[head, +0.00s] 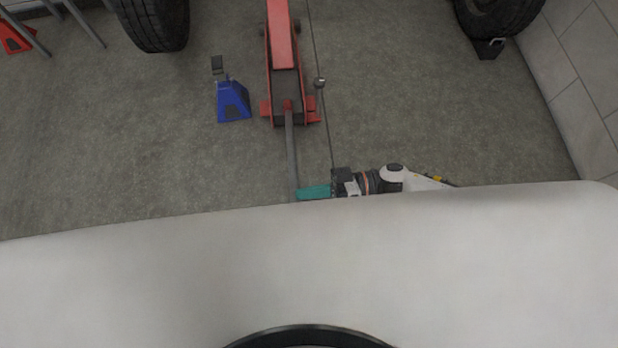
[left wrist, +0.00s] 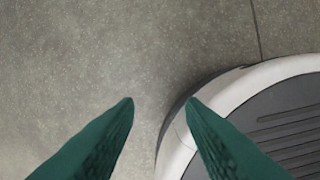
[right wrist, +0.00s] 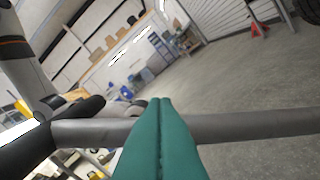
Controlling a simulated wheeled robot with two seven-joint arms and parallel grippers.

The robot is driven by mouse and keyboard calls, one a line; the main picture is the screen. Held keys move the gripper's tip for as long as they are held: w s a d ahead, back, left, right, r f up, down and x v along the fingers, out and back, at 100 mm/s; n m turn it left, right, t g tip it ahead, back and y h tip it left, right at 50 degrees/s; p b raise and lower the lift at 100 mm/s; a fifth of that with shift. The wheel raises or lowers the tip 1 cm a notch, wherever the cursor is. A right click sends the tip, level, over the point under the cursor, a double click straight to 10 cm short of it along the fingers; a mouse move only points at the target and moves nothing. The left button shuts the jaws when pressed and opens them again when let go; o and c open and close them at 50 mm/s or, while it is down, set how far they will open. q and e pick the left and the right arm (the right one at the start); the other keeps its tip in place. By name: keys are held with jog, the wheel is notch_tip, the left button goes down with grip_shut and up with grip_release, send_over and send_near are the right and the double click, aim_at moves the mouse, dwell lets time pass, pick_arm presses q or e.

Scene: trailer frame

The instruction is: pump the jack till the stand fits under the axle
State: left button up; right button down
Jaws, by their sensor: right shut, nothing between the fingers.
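The red floor jack (head: 283,50) stands on the floor at the top middle of the head view. Its grey handle (head: 290,150) runs down towards me; it also crosses the right wrist view as a grey bar (right wrist: 250,124). The blue stand (head: 233,103) is upright on the floor, left of the jack and apart from it. My right gripper (head: 313,192) is at the near end of the handle. Its teal fingers (right wrist: 158,102) are shut together, empty, and lie across the bar. The axle is not in view.
Two black tyres, left (head: 157,20) and right (head: 497,14), flank the jack at the top. A dark chock (head: 489,48) sits below the right one. A red stand (head: 14,36) is at the far left. A block wall (head: 580,60) bounds the right.

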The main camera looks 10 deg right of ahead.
pick_arm(q)
jog(key=shift+w+r, duration=0.35)
pick_arm(e)
jog(key=s+f, duration=0.2)
jog(key=f, duration=0.1)
jog(key=shift+s+d, duration=0.15)
jog(key=shift+s, duration=0.1)
pick_arm(q)
jog(key=shift+w+r, duration=0.3)
jog(key=shift+r, duration=0.1)
pick_arm(e)
jog(key=w+d+r, duration=0.1)
jog(key=d, duration=0.5)
jog(key=w+d+r, duration=0.1)
jog(key=d+r, duration=0.1)
jog(key=d, duration=0.3)
jog(key=shift+w+d, duration=0.25)
jog(key=shift+d, duration=0.1)
pick_arm(q)
jog(key=shift+s+f, duration=0.15)
jog(key=shift+s, duration=0.05)
jog(key=shift+d, duration=0.1)
pick_arm(e)
jog(key=shift+f, duration=0.1)
dwell(0.4)
